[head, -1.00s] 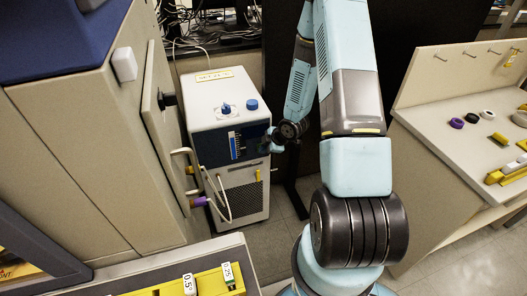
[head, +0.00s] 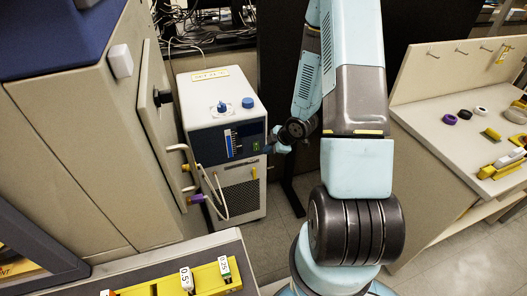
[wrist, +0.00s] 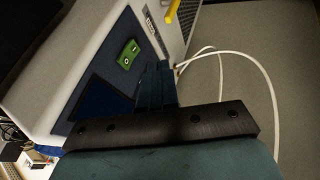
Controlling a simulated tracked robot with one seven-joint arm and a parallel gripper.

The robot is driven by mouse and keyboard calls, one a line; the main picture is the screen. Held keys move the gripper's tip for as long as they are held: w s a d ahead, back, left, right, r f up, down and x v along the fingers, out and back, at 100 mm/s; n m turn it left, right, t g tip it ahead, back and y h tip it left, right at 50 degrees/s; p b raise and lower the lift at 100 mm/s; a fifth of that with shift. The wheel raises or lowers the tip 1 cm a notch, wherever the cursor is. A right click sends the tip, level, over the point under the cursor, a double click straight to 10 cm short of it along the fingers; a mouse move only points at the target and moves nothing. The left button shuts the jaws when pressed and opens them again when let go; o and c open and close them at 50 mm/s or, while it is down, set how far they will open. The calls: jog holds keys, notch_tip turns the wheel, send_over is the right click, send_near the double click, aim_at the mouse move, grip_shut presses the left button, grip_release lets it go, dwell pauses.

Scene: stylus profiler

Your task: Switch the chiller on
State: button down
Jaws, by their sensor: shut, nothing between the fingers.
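The chiller (head: 195,107) is a white box with a dark blue front panel, standing on the floor left of my arm. A green rocker switch (head: 256,146) sits at the right of the panel. In the wrist view the green switch (wrist: 128,53) shows its I and O marks; I cannot tell which side is pressed in, or whether it is lit. My gripper (head: 272,147) is just right of the switch, in front of the panel's right edge. In the wrist view the gripper (wrist: 154,82) is shut and empty, its fingers beside the switch and apart from it.
Pale hoses (head: 218,190) loop from the chiller's front to the beige cabinet (head: 75,130) on the left. A yellow valve handle (head: 254,173) is below the panel. A bench (head: 455,150) with small parts stands right. Some floor is clear between chiller and bench.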

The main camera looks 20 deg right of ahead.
aim_at(256, 146)
jog(key=shift+v, duration=2.9)
jog(key=shift+f, duration=0.55)
jog(key=shift+w+a+f, duration=0.6)
jog(key=shift+w+f, duration=0.8)
jog(key=shift+w+a+f, duration=0.55)
jog(key=shift+w+f, duration=0.8)
jog(key=shift+f, duration=0.05)
jog(key=shift+w+a+f, duration=0.6)
jog(key=shift+w+f, duration=0.8)
jog(key=shift+f, duration=0.05)
